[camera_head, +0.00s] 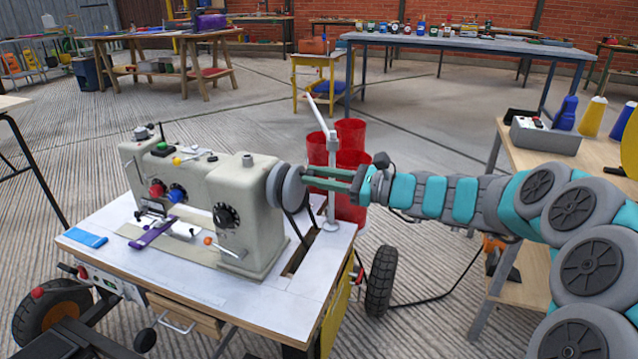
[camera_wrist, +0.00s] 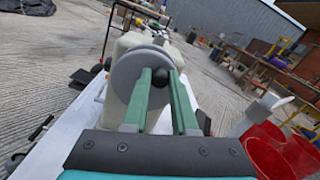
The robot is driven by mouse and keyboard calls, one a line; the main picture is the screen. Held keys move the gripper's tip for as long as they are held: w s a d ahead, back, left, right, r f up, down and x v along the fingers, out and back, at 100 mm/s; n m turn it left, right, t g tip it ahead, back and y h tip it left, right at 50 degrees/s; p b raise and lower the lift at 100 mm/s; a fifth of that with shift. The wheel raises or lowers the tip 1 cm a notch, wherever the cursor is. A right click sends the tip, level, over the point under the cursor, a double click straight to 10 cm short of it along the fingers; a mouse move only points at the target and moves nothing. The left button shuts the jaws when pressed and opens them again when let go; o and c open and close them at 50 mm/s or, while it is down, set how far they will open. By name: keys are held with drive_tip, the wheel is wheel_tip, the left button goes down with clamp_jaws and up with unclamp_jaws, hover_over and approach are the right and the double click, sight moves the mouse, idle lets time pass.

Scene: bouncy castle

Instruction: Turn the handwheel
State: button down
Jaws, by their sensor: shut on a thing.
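The handwheel (camera_head: 292,190) is a grey disc on the right end of a cream sewing machine (camera_head: 225,190). My gripper (camera_head: 308,177) reaches it from the right, with its two green fingers close together. It is shut on the handwheel at its outer side. In the wrist view, the grey handwheel (camera_wrist: 135,72) is ahead, and the fingertips of my gripper (camera_wrist: 162,74) cover part of it. A black round part shows beside the right fingertip. The exact contact between the fingers and wheel is hidden.
The machine stands on a white-topped table (camera_head: 125,218). A white stand (camera_head: 332,190) rises close to my fingers, with red bins (camera_head: 351,135) behind it. A wooden table (camera_head: 530,165) with a grey box stands at the right. Open floor lies behind the machine.

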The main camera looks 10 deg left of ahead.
drive_tip(key=shift+s+a+n+b, duration=0.1)
drive_tip(key=shift+s+n+b, duration=0.2)
drive_tip(key=shift+n+b, duration=0.45)
drive_tip(key=shift+s+n+b, duration=0.25)
drive_tip(key=shift+n+b, duration=0.1)
drive_tip(key=shift+n, duration=0.7)
drive_tip(key=c, duration=0.7)
unclamp_jaws()
drive_tip(key=shift+r, duration=0.1)
drive_tip(key=s+d, duration=0.1)
drive_tip(key=d, duration=0.6)
drive_tip(key=shift+d, duration=0.4)
